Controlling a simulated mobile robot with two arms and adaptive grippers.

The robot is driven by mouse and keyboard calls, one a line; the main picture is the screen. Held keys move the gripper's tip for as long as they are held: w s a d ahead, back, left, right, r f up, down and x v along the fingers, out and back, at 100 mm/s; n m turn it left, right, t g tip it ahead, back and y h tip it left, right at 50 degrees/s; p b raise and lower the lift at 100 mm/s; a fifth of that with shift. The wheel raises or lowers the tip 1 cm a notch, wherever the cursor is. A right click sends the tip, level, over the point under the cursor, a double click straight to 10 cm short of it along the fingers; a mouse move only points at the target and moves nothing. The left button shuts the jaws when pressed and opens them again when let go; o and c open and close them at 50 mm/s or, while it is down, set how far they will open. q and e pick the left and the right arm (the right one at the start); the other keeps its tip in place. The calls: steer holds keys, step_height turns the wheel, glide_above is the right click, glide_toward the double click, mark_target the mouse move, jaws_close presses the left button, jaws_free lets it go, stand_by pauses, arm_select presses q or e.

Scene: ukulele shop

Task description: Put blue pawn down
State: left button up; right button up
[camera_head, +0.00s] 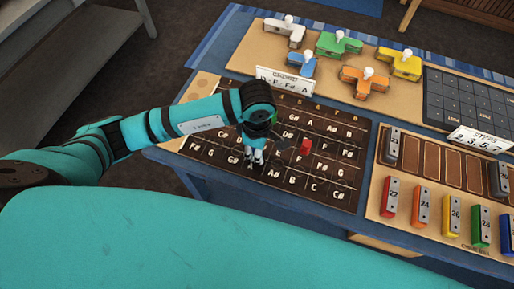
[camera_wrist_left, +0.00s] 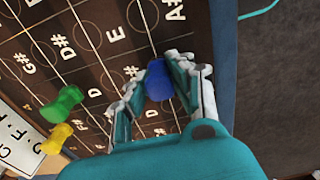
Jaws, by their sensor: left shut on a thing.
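My left gripper (camera_head: 254,155) points down over the brown fretboard chart (camera_head: 330,187) on the table. In the left wrist view the same gripper (camera_wrist_left: 158,78) is shut on the blue pawn (camera_wrist_left: 157,82), which sits between its fingers over the chart's lettered cells. I cannot tell whether the pawn touches the chart. The head view hides the blue pawn behind the gripper. A red pawn (camera_head: 305,146) stands on the chart to the right. A green pawn (camera_wrist_left: 63,103) and a yellow pawn (camera_wrist_left: 57,138) show in the left wrist view. My right gripper is not in view.
Behind the chart, a tan board holds colored blocks with white knobs, including a green one (camera_head: 338,44). A white lettered card (camera_head: 285,82) stands before it. To the right are a wooden tray (camera_head: 408,168) with numbered bars and a dark grid panel (camera_head: 465,97).

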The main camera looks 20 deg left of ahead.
arm_select(q)
steer(key=shift+f, duration=0.15)
steer(key=o, duration=0.7)
steer(key=shift+o, duration=0.8)
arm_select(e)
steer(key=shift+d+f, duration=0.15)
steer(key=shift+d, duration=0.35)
arm_select(q)
steer(key=shift+r, duration=0.35)
step_height(320, 180, up, 10)
steer(key=shift+r+b, duration=0.25)
steer(key=shift+b, duration=0.8)
steer(key=shift+r, duration=0.6)
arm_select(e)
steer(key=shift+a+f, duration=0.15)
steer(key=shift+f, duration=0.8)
